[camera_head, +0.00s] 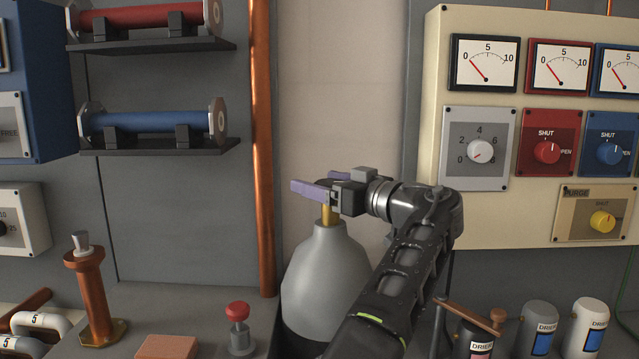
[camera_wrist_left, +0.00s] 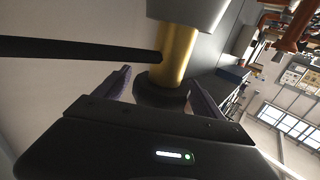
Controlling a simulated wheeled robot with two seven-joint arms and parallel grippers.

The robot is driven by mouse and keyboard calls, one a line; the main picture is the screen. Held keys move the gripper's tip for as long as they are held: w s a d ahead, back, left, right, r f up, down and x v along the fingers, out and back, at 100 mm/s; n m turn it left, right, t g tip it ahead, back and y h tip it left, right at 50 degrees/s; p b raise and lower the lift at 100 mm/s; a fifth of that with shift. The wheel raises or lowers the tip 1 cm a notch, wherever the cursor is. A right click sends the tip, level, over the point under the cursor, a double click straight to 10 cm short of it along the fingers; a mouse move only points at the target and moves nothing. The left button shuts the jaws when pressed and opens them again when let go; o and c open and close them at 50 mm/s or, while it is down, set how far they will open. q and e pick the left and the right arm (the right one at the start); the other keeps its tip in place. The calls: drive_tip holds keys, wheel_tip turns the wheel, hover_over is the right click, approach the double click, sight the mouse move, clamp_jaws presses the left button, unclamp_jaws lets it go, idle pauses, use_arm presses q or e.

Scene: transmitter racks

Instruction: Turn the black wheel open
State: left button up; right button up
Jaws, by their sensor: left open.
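A grey gas bottle (camera_head: 325,268) with a brass neck (camera_head: 327,213) stands at the back middle. My left gripper (camera_head: 314,182), with purple fingers, is at the top of the neck, which hides the wheel in the head view. In the left wrist view, the black wheel (camera_wrist_left: 160,96) sits at the end of the brass neck (camera_wrist_left: 179,52). The open fingers of my left gripper (camera_wrist_left: 158,76) are on either side of it. I cannot tell whether either finger touches it. My right gripper is out of view.
A copper pipe (camera_head: 262,150) runs vertically left of the bottle. A cream panel (camera_head: 435,90) with gauges and knobs is to the right. A red-topped knob (camera_head: 238,312) and several drier canisters (camera_head: 540,325) stand near the bottle. A dark bar (camera_wrist_left: 70,52) reaches the brass neck in the wrist view.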

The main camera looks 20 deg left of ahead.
use_arm(q)
drive_tip(key=p+v, duration=0.1)
drive_tip(key=v, duration=0.6)
drive_tip(key=shift+f, duration=0.1)
